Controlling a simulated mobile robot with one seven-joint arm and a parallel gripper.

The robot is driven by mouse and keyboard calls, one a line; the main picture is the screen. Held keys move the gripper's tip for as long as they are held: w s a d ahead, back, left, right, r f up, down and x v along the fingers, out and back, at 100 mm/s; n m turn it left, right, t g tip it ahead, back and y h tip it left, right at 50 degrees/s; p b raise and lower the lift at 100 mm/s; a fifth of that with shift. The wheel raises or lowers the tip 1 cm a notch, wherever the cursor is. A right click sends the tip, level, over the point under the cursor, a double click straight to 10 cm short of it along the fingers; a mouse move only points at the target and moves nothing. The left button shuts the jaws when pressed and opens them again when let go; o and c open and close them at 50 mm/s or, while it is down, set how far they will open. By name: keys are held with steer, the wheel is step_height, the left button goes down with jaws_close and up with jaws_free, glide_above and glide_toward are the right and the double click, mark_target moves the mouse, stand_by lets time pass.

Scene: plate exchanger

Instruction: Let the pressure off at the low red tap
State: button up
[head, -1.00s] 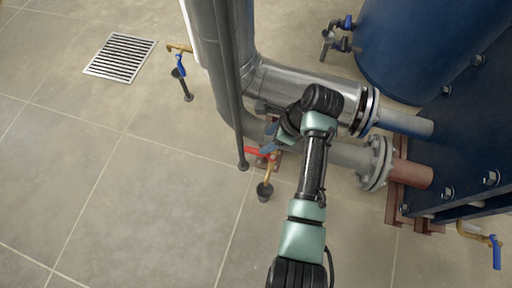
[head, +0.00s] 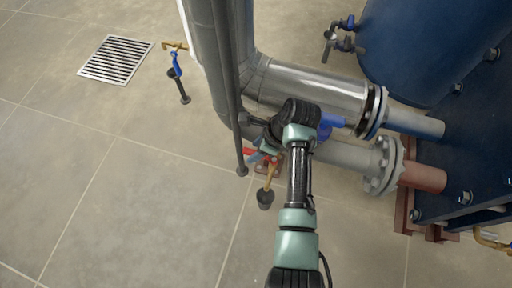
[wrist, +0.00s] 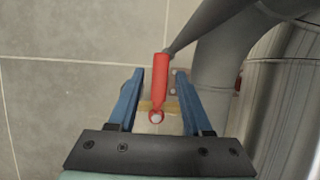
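The low red tap has a red lever (wrist: 160,88) that lies between the two blue fingers of my gripper (wrist: 160,74) in the wrist view. Bare gaps show on both sides of the lever, so my gripper is open and not clamped on it. A brass part shows below the lever. In the head view the red lever (head: 249,151) is partly covered by my gripper (head: 262,156). The tap's brass spout (head: 270,178) points down towards a small black cup (head: 265,198) at the floor.
A thin grey upright pipe (head: 232,100) stands just left of the tap. Large silver pipes (head: 310,92) run behind my arm to the blue exchanger (head: 468,150). A blue-handled tap (head: 176,65) and a floor grate (head: 117,59) are further left. The floor at left is clear.

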jaws_close()
stand_by(1.2)
